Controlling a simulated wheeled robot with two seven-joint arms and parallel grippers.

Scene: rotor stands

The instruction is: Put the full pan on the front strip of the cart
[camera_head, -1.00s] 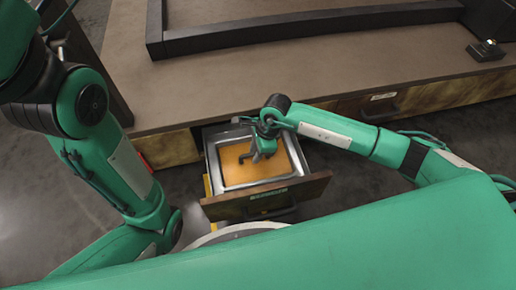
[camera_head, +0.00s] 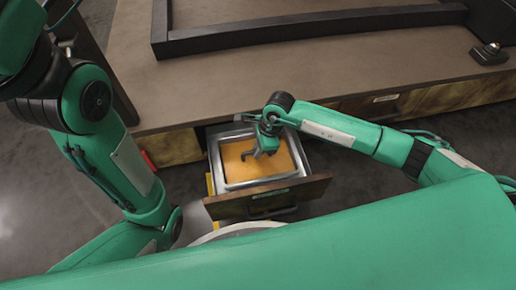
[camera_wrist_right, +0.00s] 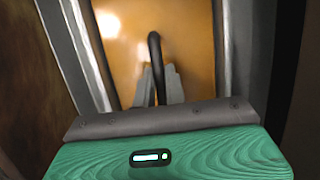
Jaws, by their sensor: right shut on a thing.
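The full pan (camera_head: 234,176) is a silver rectangular tray with orange-brown contents. It sits within the pulled-out drawer (camera_head: 250,204), below the worktop. My right gripper (camera_head: 262,153) reaches over the pan from the right, shut on its dark curved handle. In the right wrist view, the fingers (camera_wrist_right: 157,88) close around the black handle (camera_wrist_right: 154,50), with the orange contents (camera_wrist_right: 190,30) behind. Whether the pan is lifted off the drawer floor I cannot tell. My left arm stands at the left; its gripper is out of view. I cannot make out the cart.
A brown worktop (camera_head: 300,75) spans the back, with a black raised frame (camera_head: 310,30) on it. A small dark device (camera_head: 488,52) stands at its right end. The drawer's wooden front stands close before the pan. Grey floor (camera_head: 345,185) is open to the right.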

